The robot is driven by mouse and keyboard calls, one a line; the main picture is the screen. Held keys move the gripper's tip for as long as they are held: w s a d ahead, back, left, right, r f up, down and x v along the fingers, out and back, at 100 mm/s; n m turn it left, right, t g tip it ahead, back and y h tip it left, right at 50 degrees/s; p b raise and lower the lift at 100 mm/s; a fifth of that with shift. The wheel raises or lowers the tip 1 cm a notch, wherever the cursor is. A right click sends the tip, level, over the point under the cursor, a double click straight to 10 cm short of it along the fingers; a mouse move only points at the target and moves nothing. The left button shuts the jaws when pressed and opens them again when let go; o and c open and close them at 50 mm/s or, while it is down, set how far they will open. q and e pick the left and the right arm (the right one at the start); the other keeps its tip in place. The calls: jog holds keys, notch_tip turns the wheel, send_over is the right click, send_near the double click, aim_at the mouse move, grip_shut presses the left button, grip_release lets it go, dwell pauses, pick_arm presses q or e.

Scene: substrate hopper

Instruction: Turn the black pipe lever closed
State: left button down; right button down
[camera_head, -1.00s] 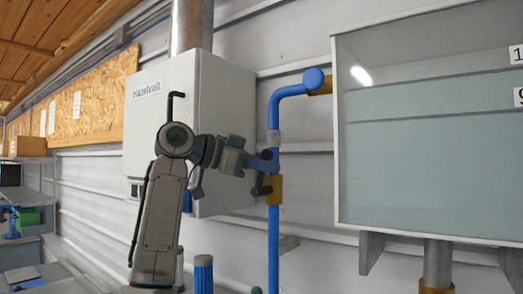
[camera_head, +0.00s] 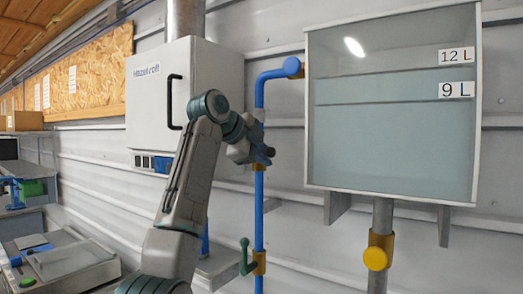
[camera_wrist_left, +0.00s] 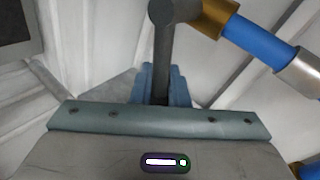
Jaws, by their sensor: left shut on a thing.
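In the left wrist view the black pipe lever (camera_wrist_left: 163,55) is a dark bar. It runs from a round end at the top of the picture down between the blue-grey fingers of my left gripper (camera_wrist_left: 161,88), which is shut on it. In the head view my left gripper (camera_head: 262,153) is at the blue vertical pipe (camera_head: 259,215), over the upper yellow valve body (camera_head: 259,167). The gripper hides most of that valve and the lever there. The wrist view also shows the yellow valve body (camera_wrist_left: 205,16) at top right. My right gripper is not in view.
A green lever (camera_head: 245,256) sits on a lower yellow valve. A glass tank (camera_head: 395,190) marked 12 L and 9 L hangs at right, with a yellow valve (camera_head: 377,256) on the grey pipe below. A white cabinet (camera_head: 150,105) stands behind my arm.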

pick_arm(q)
jog(key=shift+s+d+f+m+y+b, duration=0.2)
jog(key=shift+d+f+m+y+b, duration=0.2)
jog(key=shift+f+m+b, duration=0.1)
jog(key=shift+f+m+t+y+b, duration=0.4)
jog(key=shift+f+t+b, duration=0.1)
jog(key=shift+f+b, duration=0.15)
jog(key=shift+f, duration=0.2)
jog(key=c, duration=1.5)
grip_release()
jog(key=shift+a, duration=0.1)
jog(key=shift+c, duration=0.2)
jog(key=shift+o, duration=0.3)
jog(key=shift+s+r, duration=0.15)
jog(key=d+b+v, duration=0.1)
jog(key=b+v, duration=0.3)
jog(key=v, duration=0.6)
jog(key=shift+s+a+r+b, duration=0.3)
jog(key=shift+s+r, duration=0.1)
jog(key=shift+s, duration=0.1)
